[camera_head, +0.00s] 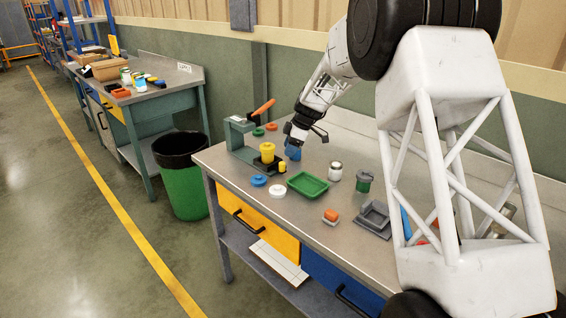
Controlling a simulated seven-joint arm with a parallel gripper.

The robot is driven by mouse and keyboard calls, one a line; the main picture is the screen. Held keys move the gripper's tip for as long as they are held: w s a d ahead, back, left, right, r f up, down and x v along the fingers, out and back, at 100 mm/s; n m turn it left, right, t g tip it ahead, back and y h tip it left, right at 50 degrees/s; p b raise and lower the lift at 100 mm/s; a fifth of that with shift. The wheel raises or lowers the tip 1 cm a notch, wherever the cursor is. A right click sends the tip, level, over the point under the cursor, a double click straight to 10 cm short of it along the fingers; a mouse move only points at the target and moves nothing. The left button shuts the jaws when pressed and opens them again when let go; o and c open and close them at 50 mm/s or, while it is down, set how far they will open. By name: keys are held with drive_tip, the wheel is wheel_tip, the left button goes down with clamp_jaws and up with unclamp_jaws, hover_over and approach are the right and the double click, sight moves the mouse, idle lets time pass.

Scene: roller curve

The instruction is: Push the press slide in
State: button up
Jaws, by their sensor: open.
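The press (238,134) is a grey-green frame with an orange-handled lever (264,108), at the left end of the workbench. A dark slide (268,169) reaches out from its base toward the right. A yellow piece (267,152) stands on the slide, and a smaller yellow piece (282,167) is at its right side. My gripper (299,140) is open, pointing down, to the right of and behind the slide. A blue piece (293,153) is directly below it; whether the fingers touch it I cannot tell.
A white can (335,171), a green can (363,181) and a grey fixture (373,217) stand to the right. Orange and green discs lie behind the press.

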sight(282, 163)
drive_tip(key=shift+x, duration=3.3)
drive_tip(key=shift+c, duration=0.3)
clamp_jaws()
